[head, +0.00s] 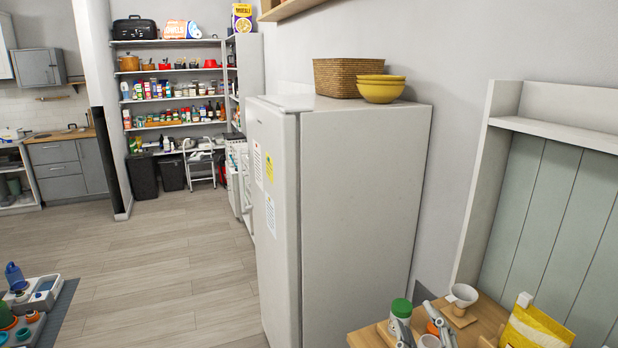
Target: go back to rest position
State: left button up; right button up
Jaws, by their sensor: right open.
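My right gripper (422,325) shows at the bottom edge, right of centre, over or beside a wooden counter (370,337). Its grey fingers are apart. A jar with a green lid (401,308) stands just left of and behind the fingers. A small orange-brown item shows between the fingers, partly hidden, and I cannot tell whether it touches them. My left gripper is not in view.
A white cup-like holder (462,294) and a yellow bag (534,328) stand on the counter. A tall white fridge (350,190) carries a basket (346,76) and yellow bowls (381,90). A tray of items (50,290) is at lower left. The floor (170,270) between is clear.

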jog(key=s+d+f+m+g+h, duration=0.3)
jog(key=s+f+m+g, duration=0.15)
jog(key=f, duration=0.55)
jog(key=s+a+f+m+g+y, duration=0.1)
jog(key=s+f+g, duration=0.5)
jog(key=s, duration=0.4)
jog(key=s+a+f+m+g+y, duration=0.1)
jog(key=s+f+m+g, duration=0.1)
jog(key=s+f+g, duration=0.5)
jog(key=s+f+b, duration=0.3)
jog(key=f, duration=1.4)
jog(key=s+f+b, duration=0.3)
jog(key=f, duration=1.5)
jog(key=s+d+f+b, duration=0.3)
jog(key=s+f, duration=1.3)
jog(key=f, duration=0.2)
jog(key=shift+s+f+n, duration=0.2)
jog(key=shift+n, duration=0.25)
